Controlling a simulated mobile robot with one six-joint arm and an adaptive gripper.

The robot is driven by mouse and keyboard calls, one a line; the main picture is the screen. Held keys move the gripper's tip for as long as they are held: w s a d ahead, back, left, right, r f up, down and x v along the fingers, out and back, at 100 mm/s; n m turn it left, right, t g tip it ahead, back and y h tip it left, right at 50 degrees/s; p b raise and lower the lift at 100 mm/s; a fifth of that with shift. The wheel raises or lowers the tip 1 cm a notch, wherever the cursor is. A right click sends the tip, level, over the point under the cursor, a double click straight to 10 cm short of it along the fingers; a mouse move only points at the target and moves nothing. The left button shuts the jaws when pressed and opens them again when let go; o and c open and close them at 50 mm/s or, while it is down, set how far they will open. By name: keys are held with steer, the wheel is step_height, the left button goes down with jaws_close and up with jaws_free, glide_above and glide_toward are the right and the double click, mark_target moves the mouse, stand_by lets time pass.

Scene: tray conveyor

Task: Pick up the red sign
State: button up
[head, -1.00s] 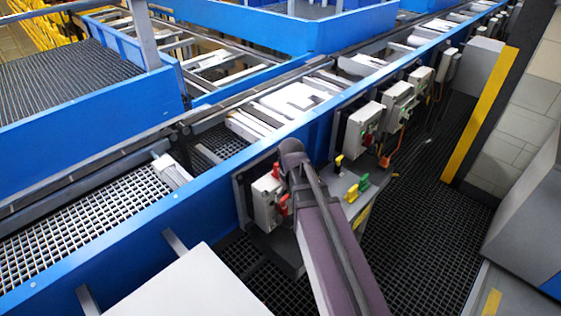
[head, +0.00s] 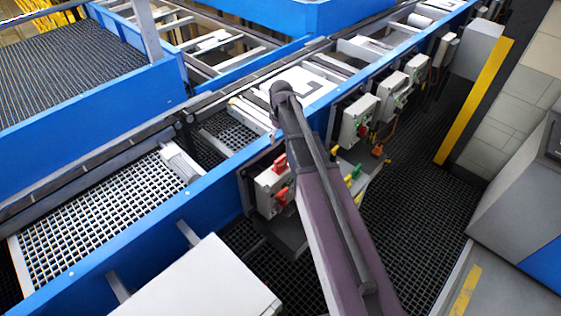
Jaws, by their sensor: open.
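I cannot make out a clear red sign. Whether either is the sign, I cannot tell. My arm reaches up from the bottom right, just right of this box, and its dark rounded end lies over the conveyor edge in the picture. My gripper does not show.
More grey control boxes (head: 358,120) line the blue conveyor side (head: 110,255). Small green and yellow parts (head: 352,176) sit just right of my arm. A yellow-edged post (head: 475,100) stands at the right. Dark grating (head: 425,190) fills the aisle between.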

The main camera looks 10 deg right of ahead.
mark_target(281, 158)
stand_by(0.4)
step_height(281, 158, down, 9)
steer(key=b, duration=0.8)
steer(key=shift+r+b, duration=0.2)
steer(key=shift+b, duration=0.15)
steer(key=shift+f+b, duration=2.6)
steer(key=c, duration=0.9)
